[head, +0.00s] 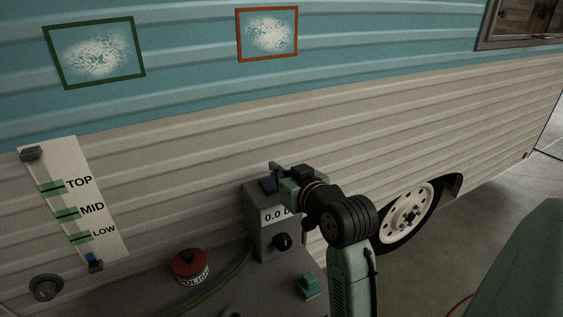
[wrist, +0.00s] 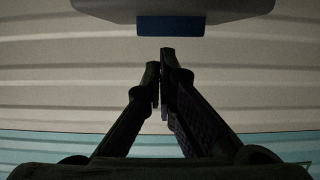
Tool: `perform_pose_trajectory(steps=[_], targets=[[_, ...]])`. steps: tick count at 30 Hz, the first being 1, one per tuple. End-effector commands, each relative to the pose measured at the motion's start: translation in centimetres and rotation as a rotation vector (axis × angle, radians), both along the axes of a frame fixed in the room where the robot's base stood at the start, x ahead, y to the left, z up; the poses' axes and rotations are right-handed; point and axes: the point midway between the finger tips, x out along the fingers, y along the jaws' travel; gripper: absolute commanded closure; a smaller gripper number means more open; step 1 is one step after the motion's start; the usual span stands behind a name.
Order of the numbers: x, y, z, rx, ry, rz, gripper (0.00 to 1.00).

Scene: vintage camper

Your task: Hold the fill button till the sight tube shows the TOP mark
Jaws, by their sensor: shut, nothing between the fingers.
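The sight tube panel (head: 107,226) is on the camper's wall at the left, with TOP, MID and LOW marks. A little blue shows at the tube's foot (head: 93,259), below LOW; the tube above looks free of blue. A grey box (head: 256,232) with a "0.0" display and black knob carries a blue button (head: 268,186) on top, which also shows in the wrist view (wrist: 170,26). My gripper (head: 273,170) is shut and empty just over the box. In the wrist view its fingertips (wrist: 161,62) lie near the blue button; I cannot tell if they touch it.
A red-and-white polish tin (head: 190,268), a green hose (head: 228,275) and a teal switch-like piece (head: 309,287) are on the grey surface beside the box. The camper's wheel (head: 406,218) is to the right. Two framed pictures (head: 267,34) hang above.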

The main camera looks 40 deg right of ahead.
Motion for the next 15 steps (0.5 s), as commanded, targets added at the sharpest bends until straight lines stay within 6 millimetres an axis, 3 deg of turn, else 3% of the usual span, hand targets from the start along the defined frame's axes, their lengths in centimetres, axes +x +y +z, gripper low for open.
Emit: perform_pose_trajectory(steps=[15], targets=[[0.02,0.07,-1.07,0.001,-0.001,0.001,1.0]])
